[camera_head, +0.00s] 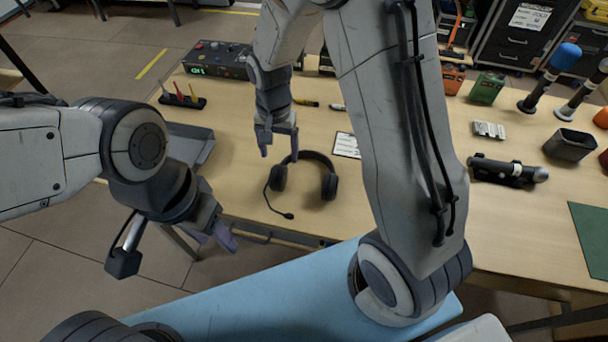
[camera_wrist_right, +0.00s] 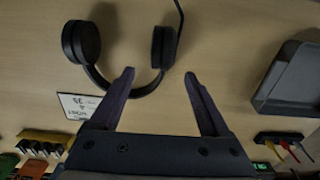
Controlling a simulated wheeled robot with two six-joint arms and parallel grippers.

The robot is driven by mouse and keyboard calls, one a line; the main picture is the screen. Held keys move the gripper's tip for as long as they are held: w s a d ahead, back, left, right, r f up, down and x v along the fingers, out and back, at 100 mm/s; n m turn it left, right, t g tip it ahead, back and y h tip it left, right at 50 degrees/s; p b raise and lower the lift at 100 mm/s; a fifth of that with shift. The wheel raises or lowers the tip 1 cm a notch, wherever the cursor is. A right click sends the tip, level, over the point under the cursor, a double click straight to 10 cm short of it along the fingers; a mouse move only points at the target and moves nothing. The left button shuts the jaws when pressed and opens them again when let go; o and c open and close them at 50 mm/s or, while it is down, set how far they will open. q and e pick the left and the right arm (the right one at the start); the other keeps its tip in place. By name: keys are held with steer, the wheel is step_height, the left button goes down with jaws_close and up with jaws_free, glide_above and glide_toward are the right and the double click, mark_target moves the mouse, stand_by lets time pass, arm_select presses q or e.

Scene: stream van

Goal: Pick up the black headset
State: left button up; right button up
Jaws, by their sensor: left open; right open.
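The black headset (camera_head: 329,187) lies on the wooden table near its front edge in the head view, with its boom microphone reaching toward the front. My right gripper (camera_head: 279,153) points down, open and empty, just behind and left of the headset. In the right wrist view the headset (camera_wrist_right: 84,42) shows both ear cups at the top. There, part of its headband appears between the fingertips of my open right gripper (camera_wrist_right: 159,75); contact cannot be told. My left gripper (camera_head: 213,238) is open and empty, off the table's front edge at the left.
A grey tray (camera_head: 190,142) lies left of the headset, with a small tool holder (camera_head: 182,101) behind it. A white card (camera_head: 346,145) lies just behind the headset. A flashlight-like black device (camera_head: 507,171), a dark open box (camera_head: 569,144) and microphones stand at right.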

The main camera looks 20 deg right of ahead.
mark_target(279, 166)
step_height(279, 166, down, 8)
steer(key=shift+w+a+r+p, duration=0.1)
steer(key=shift+r+p, duration=0.15)
steer(key=shift+p, duration=0.2)
jaws_close()
steer(key=shift+r, duration=0.1)
